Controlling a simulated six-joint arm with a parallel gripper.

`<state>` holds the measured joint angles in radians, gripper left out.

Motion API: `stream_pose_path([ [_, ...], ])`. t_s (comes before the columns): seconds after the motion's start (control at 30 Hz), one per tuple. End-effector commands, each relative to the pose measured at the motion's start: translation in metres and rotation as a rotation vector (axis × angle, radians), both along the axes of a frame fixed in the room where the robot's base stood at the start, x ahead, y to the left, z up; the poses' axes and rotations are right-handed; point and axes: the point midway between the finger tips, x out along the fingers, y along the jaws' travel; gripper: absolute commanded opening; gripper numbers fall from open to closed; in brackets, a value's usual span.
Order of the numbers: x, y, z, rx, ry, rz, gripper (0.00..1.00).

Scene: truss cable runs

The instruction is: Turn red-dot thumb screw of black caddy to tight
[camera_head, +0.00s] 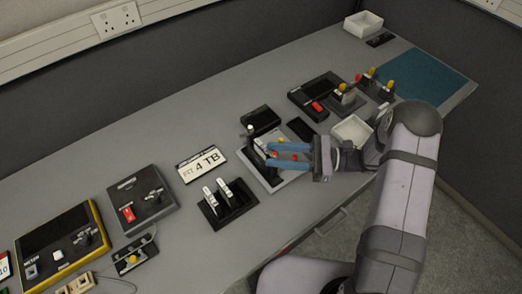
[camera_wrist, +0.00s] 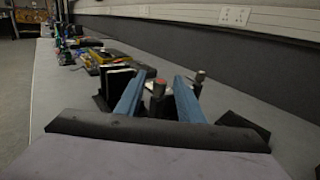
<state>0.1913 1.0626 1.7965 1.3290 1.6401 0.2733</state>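My gripper (camera_head: 269,155) has two blue fingers, spread apart, reaching left over a dark device on a light grey base (camera_head: 284,180). I take this device to be the black caddy; the fingers and wrist hide much of it. Another knob (camera_wrist: 200,77) stands just right of the right finger. The screw's turn position is unclear.
A black box (camera_head: 261,120) lies behind.

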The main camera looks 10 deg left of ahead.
Motion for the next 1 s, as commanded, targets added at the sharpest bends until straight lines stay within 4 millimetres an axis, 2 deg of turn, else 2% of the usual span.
stream_pose_path([
  [0.1, -0.002, 0.017, 0.003, 0.000, 0.003, 0.003, 0.35],
  [0.33, -0.003, 0.041, 0.002, 0.000, 0.002, 0.002, 0.35],
  [0.73, -0.003, 0.048, 0.000, 0.000, 0.001, 0.000, 0.35],
  [0.77, -0.003, 0.048, 0.000, 0.000, 0.001, 0.000, 0.32],
  [0.9, -0.003, 0.048, 0.000, 0.000, 0.001, 0.000, 0.00],
  [1.0, -0.003, 0.048, 0.000, 0.000, 0.001, 0.000, 0.00],
])
